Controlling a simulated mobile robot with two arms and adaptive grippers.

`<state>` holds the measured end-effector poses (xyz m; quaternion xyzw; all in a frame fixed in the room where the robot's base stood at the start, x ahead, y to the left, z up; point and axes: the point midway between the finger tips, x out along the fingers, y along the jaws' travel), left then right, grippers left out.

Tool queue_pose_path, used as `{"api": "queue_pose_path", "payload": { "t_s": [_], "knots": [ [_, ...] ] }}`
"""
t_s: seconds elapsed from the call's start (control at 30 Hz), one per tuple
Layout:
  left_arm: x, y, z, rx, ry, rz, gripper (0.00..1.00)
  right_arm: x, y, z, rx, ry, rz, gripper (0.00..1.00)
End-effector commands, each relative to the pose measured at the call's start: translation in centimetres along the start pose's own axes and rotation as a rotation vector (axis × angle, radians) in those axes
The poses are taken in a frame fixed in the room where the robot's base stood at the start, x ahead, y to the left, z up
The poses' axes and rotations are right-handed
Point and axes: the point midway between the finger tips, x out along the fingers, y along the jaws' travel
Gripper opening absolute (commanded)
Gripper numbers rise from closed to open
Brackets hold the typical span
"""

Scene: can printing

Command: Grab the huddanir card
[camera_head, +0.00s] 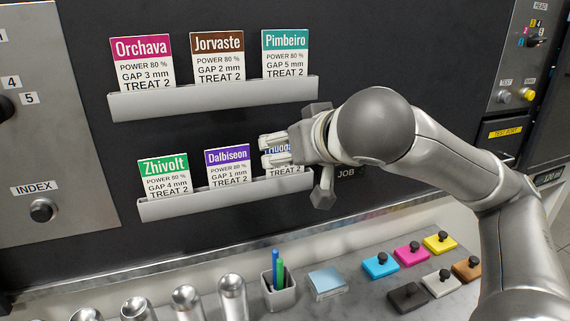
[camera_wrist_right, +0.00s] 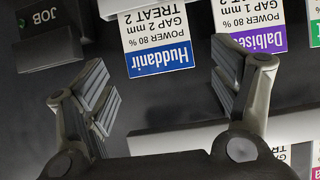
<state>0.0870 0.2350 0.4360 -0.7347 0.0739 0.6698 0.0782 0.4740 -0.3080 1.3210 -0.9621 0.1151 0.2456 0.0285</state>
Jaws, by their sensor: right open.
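The Huddanir card (camera_head: 284,169) has a blue header and stands at the right end of the lower card rack (camera_head: 230,197). In the head view my right gripper covers most of it. In the right wrist view the Huddanir card (camera_wrist_right: 160,50) appears upside down, between and beyond the two fingers. My right gripper (camera_head: 268,152) is open and empty in front of the card's upper part. In the right wrist view its fingers (camera_wrist_right: 165,105) are spread wide, with no visible contact with the card. My left gripper is not in view.
The purple Dalbiseon card (camera_head: 228,168) stands just left of it, then the green Zhivolt card (camera_head: 165,176). The upper rack (camera_head: 215,98) holds three cards. A black JOB holder (camera_head: 347,173) sits right of the lower rack. A pen cup (camera_head: 278,293) and colored blocks stand below.

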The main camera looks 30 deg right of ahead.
Motion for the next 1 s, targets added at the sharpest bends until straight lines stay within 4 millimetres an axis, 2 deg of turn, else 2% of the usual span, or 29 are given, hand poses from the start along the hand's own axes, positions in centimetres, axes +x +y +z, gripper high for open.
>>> {"api": "queue_pose_path", "payload": {
  "t_s": [0.27, 0.43, 0.6, 0.87, 1.0],
  "knots": [
    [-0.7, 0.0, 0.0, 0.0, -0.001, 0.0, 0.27, 2.3, 0.1, 0.0, 0.0, -0.003, 0.002, 0.82],
    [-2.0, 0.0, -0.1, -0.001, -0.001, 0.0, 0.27, 4.6, 0.4, 0.1, -0.001, -0.006, 0.002, 0.82],
    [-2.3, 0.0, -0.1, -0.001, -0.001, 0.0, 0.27, 6.5, 0.3, 0.3, 0.0, -0.003, -0.001, 0.82],
    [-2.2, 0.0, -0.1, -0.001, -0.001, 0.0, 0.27, 6.8, 0.3, 0.3, 0.0, 0.0, -0.003, 0.82],
    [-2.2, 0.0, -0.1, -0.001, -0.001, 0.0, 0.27, 6.8, 0.3, 0.3, 0.0, 0.0, -0.003, 0.64]
  ]
}}
